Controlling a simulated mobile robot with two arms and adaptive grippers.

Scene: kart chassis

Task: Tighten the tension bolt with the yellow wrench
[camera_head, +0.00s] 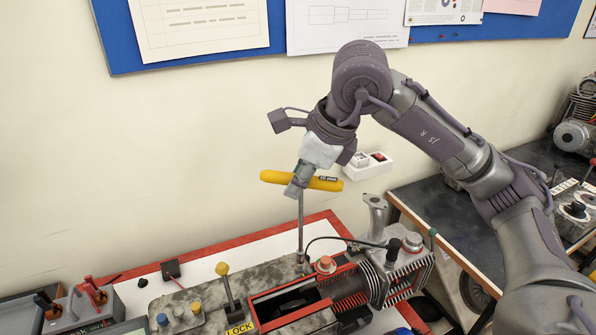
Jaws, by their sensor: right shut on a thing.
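The yellow wrench (275,178) is a T-shaped tool with a yellow crossbar and a thin grey shaft. My right gripper (298,188) is shut on the middle of its crossbar, from above. The shaft stands nearly upright and its lower end meets the grey metal plate (195,300) behind the red-framed opening. I cannot make out the tension bolt; the shaft's lower end may cover it. My left gripper is not in view.
An engine with a finned cylinder (413,277) and a red cap (325,265) stands right of the shaft. A yellow-knobbed lever (224,285) rises to the left near a LOCK label. A wall socket (368,165) and a dark bench (440,215) are behind.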

